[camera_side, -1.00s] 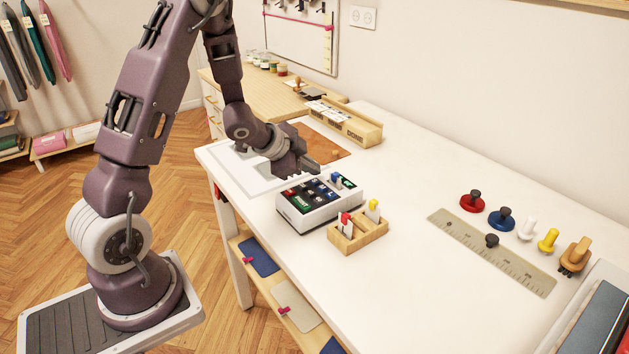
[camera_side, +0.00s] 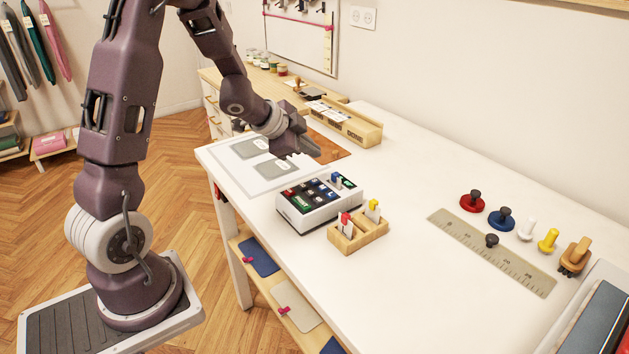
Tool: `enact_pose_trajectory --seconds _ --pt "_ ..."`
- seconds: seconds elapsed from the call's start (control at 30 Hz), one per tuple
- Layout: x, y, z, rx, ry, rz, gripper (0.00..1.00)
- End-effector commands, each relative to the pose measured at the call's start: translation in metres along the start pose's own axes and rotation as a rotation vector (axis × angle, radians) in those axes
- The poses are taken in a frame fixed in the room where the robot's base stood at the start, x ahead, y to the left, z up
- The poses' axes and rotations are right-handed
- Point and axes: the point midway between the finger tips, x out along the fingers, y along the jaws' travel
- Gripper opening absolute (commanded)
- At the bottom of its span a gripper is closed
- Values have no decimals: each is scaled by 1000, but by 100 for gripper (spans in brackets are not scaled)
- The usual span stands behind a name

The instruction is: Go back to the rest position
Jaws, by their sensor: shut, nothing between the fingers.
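My gripper (camera_side: 312,152) is shut and empty. It hangs above the white table (camera_side: 420,290), over the area between the pale mat (camera_side: 268,182) and the brown leather piece (camera_side: 330,147). It appears clear of the objects on the table. A white tray (camera_side: 306,222) with dark compartments and coloured pieces stands in front of it, and a small wooden holder (camera_side: 360,238) with red-topped and yellow-topped pieces stands beside the tray.
A wooden box (camera_side: 352,130) stands behind the gripper. A metal ruler (camera_side: 490,252) lies at the right, near red (camera_side: 472,201) and blue (camera_side: 501,217) knobbed discs and several other handled tools. The middle of the table is clear.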

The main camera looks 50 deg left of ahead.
Motion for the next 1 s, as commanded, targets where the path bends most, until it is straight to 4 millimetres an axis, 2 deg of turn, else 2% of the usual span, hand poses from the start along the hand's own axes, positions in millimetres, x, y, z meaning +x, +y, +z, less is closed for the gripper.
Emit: enact_pose_trajectory --seconds 0.07,0.13,0.17,0.27,0.3,0.37,0.4,0.5,0.6,0.73,1.0 --pt "-2 -1 -2 -4 -3 -8 0" --pt "-16 -8 -11 -29 -20 -48 0" --pt "-27 -11 -17 -52 -35 -75 0" --pt "-86 -12 -37 -190 -100 -169 0" --pt "-114 -2 -43 -265 -126 -186 0" --pt "-156 24 -46 -383 -162 -176 0" --pt "-182 47 -46 -456 -182 -147 0" --pt "-235 112 -40 -596 -220 -28 0" --pt "-268 160 -34 -664 -246 88 0" --pt "-288 191 -29 -694 -263 169 0" --pt "-290 194 -28 -699 -268 180 0"
